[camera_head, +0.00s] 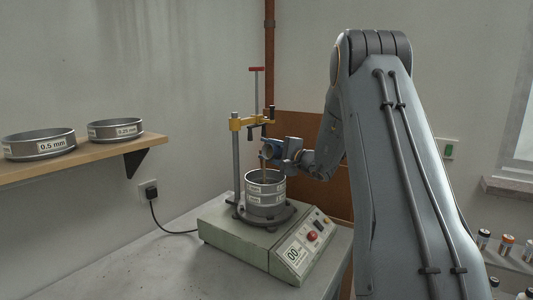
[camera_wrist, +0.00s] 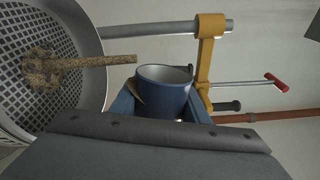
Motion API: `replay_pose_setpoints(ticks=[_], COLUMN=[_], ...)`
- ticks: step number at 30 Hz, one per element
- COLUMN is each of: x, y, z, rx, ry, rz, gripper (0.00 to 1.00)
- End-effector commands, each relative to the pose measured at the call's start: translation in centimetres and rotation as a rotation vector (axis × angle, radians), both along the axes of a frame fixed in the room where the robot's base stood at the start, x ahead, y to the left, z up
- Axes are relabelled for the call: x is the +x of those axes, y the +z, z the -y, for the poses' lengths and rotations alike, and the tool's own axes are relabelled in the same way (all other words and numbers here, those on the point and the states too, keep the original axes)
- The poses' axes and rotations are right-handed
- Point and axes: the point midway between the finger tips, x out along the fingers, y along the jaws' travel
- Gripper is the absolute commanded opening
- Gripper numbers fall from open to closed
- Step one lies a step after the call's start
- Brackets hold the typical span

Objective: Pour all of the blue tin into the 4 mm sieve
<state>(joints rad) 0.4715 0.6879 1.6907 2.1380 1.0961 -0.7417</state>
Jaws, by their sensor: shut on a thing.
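The blue tin (camera_head: 268,151) is held tilted in my gripper (camera_head: 279,150), above the sieve stack on the shaker. In the wrist view the tin (camera_wrist: 163,97) sits between my gripper's fingers (camera_wrist: 160,108), its mouth turned to the sieve. A brown grainy stream (camera_wrist: 95,61) runs from the tin into the top sieve (camera_wrist: 88,95) and lies in a small heap (camera_wrist: 42,72) on its coarse mesh. In the head view the top sieve (camera_head: 265,178) is the upper ring of the stack; its label is too small to read. How much is left inside the tin is hidden.
The shaker (camera_head: 240,235) has a post with a yellow clamp arm (camera_head: 240,124) and red-handled rod (camera_head: 256,70) beside the tin. Sieves marked 0.5 mm (camera_head: 38,145) and 0.25 mm (camera_head: 115,130) rest on a wooden shelf (camera_head: 90,158). The bench's left front is clear.

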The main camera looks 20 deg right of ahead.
Motion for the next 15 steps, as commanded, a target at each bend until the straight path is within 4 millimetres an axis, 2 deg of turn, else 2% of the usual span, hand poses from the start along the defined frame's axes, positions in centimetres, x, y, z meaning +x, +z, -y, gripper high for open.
replay_pose_setpoints(ticks=[15], x=[0.0], y=[-0.4], z=[-0.12], rx=[-0.084], ry=[-0.001], rz=[0.036], gripper=[0.11])
